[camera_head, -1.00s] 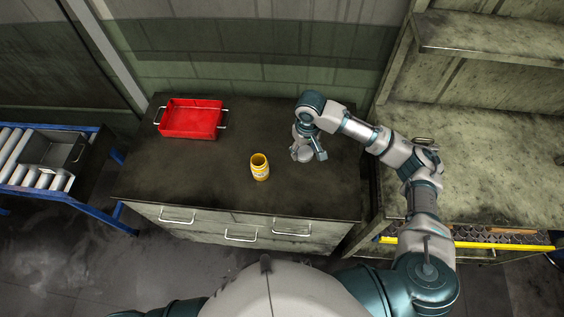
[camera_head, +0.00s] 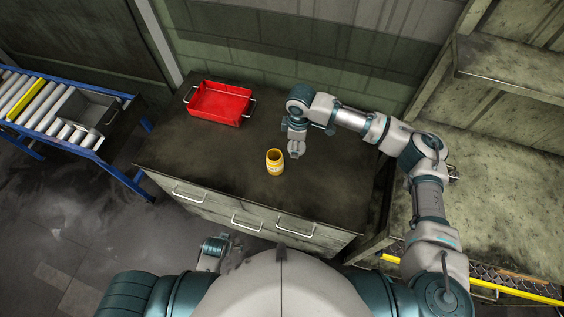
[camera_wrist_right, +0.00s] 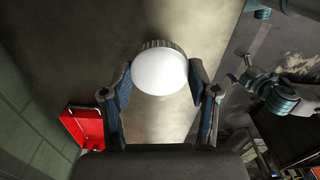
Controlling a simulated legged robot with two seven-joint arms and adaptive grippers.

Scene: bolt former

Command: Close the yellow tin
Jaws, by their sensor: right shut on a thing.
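The yellow tin (camera_head: 275,161) stands upright on the dark workbench, with its top open. My right gripper (camera_head: 296,150) is just to the right of the tin and slightly behind it, pointing down. In the right wrist view the fingers of my right gripper (camera_wrist_right: 160,88) are shut on a round white lid (camera_wrist_right: 159,72) with a ridged grey rim. The tin cannot be made out in the wrist view. My left gripper (camera_head: 213,246) shows low in the head view, in front of the bench, and its fingers are too small to judge.
A red tray (camera_head: 219,103) with metal handles sits at the back left of the workbench (camera_head: 205,160). A roller conveyor (camera_head: 40,108) with a grey bin (camera_head: 88,112) stands at the left. Shelving (camera_head: 500,170) is at the right. The bench around the tin is clear.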

